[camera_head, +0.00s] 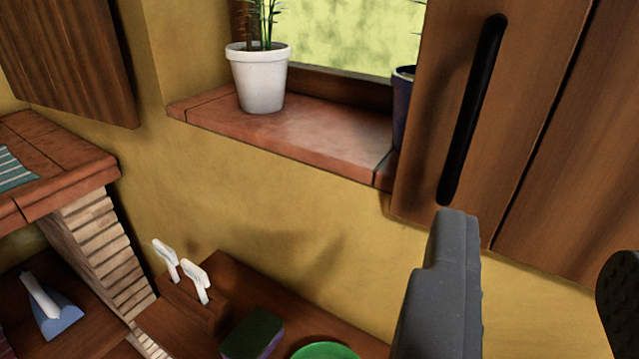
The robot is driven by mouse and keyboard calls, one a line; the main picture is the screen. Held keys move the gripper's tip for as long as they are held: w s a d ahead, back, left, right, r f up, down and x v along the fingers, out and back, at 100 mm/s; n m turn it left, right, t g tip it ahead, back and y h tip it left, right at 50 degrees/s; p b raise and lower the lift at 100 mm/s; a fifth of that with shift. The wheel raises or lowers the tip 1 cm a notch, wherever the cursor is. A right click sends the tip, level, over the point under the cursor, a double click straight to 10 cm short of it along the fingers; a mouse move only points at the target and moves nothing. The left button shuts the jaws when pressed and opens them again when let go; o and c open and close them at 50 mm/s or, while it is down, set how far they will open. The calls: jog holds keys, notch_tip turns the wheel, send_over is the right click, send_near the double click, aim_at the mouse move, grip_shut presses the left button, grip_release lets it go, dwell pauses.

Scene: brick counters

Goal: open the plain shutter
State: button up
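A brown wooden shutter (560,110) with a long black upright handle (473,110) fills the upper right and hides the right part of the window. Another wooden shutter (70,60), with no handle in view, stands at the upper left, clear of the window opening. I cannot tell for certain which one is called plain. My gripper (540,245) is at the lower right with its two dark fingers wide apart and nothing seen between them. The left finger's tip appears just below the handle's lower end; I see no clear contact.
A white pot with a plant (260,78) stands on the brick sill (310,140). A dark blue pot (401,110) is partly hidden behind the right shutter. Below are a wooden counter (290,310), a sponge (252,335), a green round item (325,351) and white-handled utensils (196,280).

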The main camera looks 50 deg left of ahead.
aim_at(471, 119)
jog(key=shift+y, duration=0.4)
jog(key=x, duration=0.9)
jog(key=a+f+x, duration=0.1)
jog(key=x, duration=0.3)
jog(key=shift+s, duration=0.1)
jog(key=shift+r, duration=0.1)
grip_shut()
